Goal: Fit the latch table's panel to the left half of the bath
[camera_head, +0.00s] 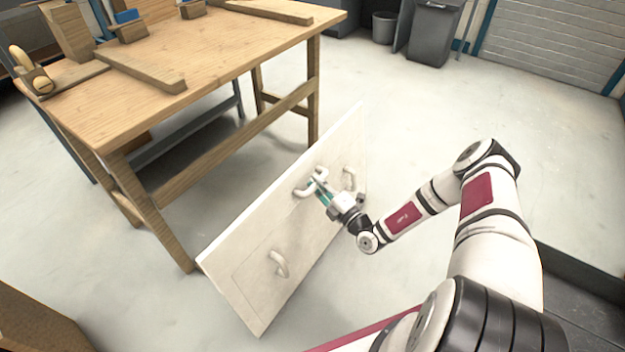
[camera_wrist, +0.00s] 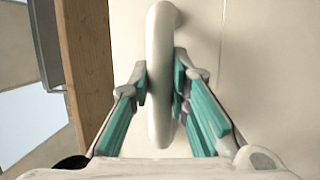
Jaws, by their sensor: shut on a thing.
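A large cream panel (camera_head: 262,258) hangs tilted in front of the wooden table in the head view. It carries several curved handles, one of them a lower handle (camera_head: 279,263). My gripper (camera_head: 318,184) is shut on the panel's upper middle handle (camera_head: 304,188). In the wrist view, the teal-padded fingers (camera_wrist: 160,88) close on both sides of the white handle (camera_wrist: 159,40), with the panel's flat face (camera_wrist: 260,60) behind it. I cannot tell whether the panel's lower edge touches the floor. No bath is recognisable in these views.
The wooden table (camera_head: 215,52) stands close behind the panel at upper left, with wooden pieces on it. A wooden edge (camera_head: 35,325) shows at lower left. A grey bin (camera_head: 434,32) stands at the back. The floor (camera_head: 480,110) to the right is clear.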

